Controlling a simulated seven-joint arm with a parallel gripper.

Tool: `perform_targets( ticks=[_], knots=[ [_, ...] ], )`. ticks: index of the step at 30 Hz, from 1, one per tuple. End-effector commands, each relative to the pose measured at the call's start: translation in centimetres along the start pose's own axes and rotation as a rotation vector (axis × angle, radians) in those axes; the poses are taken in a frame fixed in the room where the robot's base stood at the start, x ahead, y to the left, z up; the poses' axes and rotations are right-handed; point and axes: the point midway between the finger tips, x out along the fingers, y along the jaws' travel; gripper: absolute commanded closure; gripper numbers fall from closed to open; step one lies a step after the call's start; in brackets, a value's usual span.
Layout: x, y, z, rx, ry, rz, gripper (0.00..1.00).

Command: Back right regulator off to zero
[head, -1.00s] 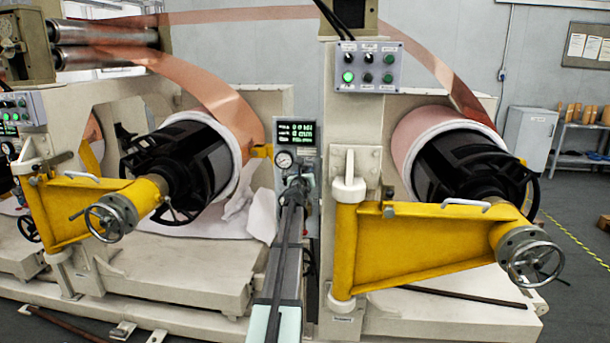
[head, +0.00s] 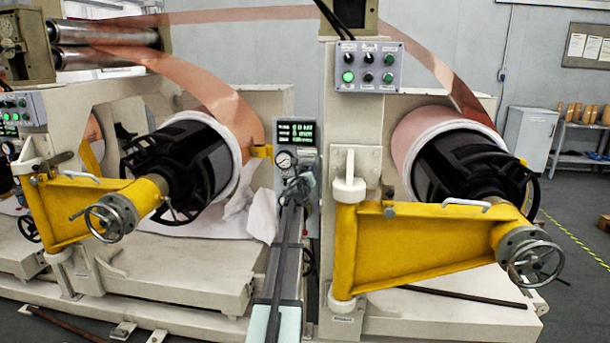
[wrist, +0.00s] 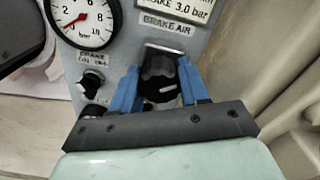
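The regulator knob (wrist: 160,88) is black with a white mark and sits below the "BRAKE AIR" label on the grey panel. My gripper (wrist: 158,92) has its blue fingers on either side of the knob, and the knob fills the gap, so it looks shut on it. In the head view my gripper (head: 297,186) covers the knob, in front of the panel between the two machine stands. The round gauge (wrist: 83,22) above left has a red needle pointing toward the low end of its scale. It also shows in the head view (head: 284,160).
A small black brake switch (wrist: 92,82) sits left of the knob. A green-digit display (head: 297,132) is above the gauge. Yellow swing arms with handwheels stand left (head: 75,205) and right (head: 425,245). A pale machine column (wrist: 285,60) rises close on the right.

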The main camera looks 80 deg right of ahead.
Motion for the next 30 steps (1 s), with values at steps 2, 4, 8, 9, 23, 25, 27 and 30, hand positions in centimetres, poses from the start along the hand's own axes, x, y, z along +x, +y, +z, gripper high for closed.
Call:
perform_targets(
  ticks=[2,4,8,9,23,25,27,30],
  knots=[
    [0.0,0.0,0.0,0.001,-0.001,0.000,0.49],
    [0.0,0.0,0.0,0.001,0.000,0.000,0.42],
    [0.0,0.0,0.0,0.001,-0.001,0.000,0.31],
    [0.0,0.0,0.0,0.001,0.000,0.000,0.31],
    [-1.5,0.0,0.0,0.001,0.000,0.000,0.31],
    [-2.4,0.0,0.0,0.001,0.000,0.000,0.31],
    [-3.4,0.0,-0.1,0.001,0.000,0.000,0.31],
    [-5.2,0.0,-0.1,0.001,0.000,0.000,0.31]
  ],
)
